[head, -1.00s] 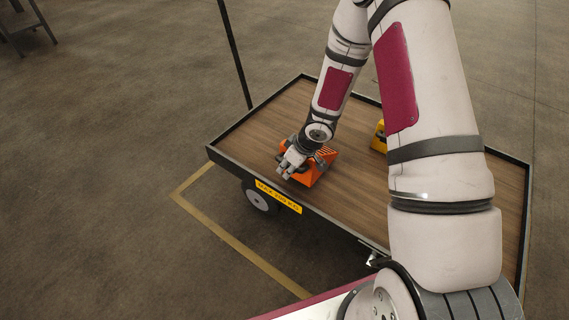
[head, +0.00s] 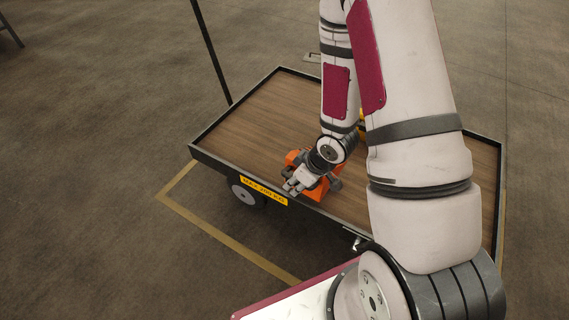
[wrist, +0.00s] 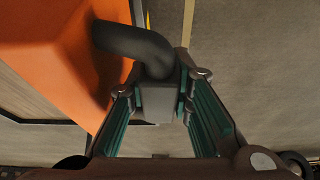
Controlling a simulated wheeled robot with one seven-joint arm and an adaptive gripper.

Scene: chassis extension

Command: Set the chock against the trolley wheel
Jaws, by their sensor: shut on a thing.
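The orange chock (head: 314,188) is at the front edge of the trolley deck in the head view, partly hidden behind my gripper (head: 290,187). In the wrist view the chock (wrist: 60,60) fills the upper left, with a dark curved handle (wrist: 135,45) on its side. My gripper (wrist: 160,110) is shut on that handle, the teal-lined fingers on either side of its grey end. I cannot tell whether the chock touches the deck. The trolley wheel (head: 248,194) shows below the front edge, left of the chock, beside a yellow label (head: 263,191).
The trolley deck (head: 250,115) is brown wood with a dark raised rim. A yellow object (head: 361,122) on it is mostly hidden by my arm. A yellow floor line (head: 215,231) runs around the trolley; the floor to the left is clear.

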